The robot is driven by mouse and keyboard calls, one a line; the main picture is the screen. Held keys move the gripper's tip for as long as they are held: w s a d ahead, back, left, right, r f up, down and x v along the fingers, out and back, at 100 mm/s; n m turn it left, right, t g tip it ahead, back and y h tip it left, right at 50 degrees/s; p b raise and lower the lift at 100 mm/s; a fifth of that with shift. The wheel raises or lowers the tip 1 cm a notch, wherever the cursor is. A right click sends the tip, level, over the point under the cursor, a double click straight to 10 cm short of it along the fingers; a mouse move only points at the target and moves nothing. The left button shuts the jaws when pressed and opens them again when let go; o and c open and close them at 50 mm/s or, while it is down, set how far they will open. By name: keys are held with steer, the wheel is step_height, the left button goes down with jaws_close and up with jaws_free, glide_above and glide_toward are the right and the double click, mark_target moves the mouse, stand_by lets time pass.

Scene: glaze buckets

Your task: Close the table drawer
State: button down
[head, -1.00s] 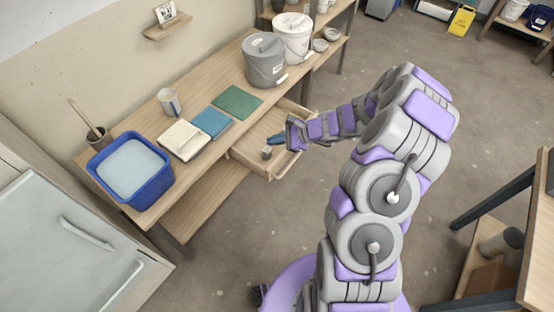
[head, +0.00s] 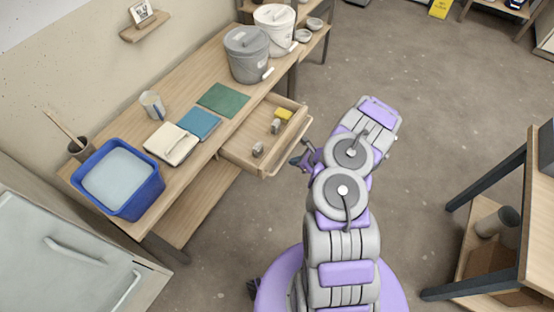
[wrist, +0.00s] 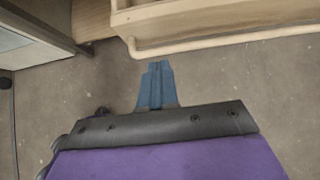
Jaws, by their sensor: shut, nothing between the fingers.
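The wooden table drawer (head: 240,152) is pulled out from under the table's (head: 95,185) front edge. Inside lie a yellow block and small grey items. In the wrist view my gripper's blue fingers (wrist: 157,68) are together and empty. They point toward the drawer's front and its long bar handle (wrist: 220,42), with a small apparent gap. The head view does not settle whether they touch.
On the tabletop are a blue tub (head: 118,205), a cream book (head: 171,144), a blue pad (head: 199,123), a green pad (head: 223,99), a cup (head: 152,104), a grey bucket (head: 247,58) and a white bucket (head: 274,30). Another table (head: 500,200) stands at right. Floor before the drawer is clear.

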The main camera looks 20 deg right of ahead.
mark_target(271, 159)
steer(key=w+a+f+b, duration=0.1)
steer(key=w+a+f, duration=0.1)
steer(key=w+a+f+b, duration=0.1)
steer(key=w+a+f, duration=0.1)
steer(key=w+a, duration=0.1)
steer(key=shift+w+f, duration=0.3)
steer(key=shift+w, duration=0.05)
steer(key=shift+w+a+b, duration=0.2)
steer(key=shift+w+b, duration=0.1)
steer(key=shift+w, duration=0.15)
steer(key=shift+r, duration=0.1)
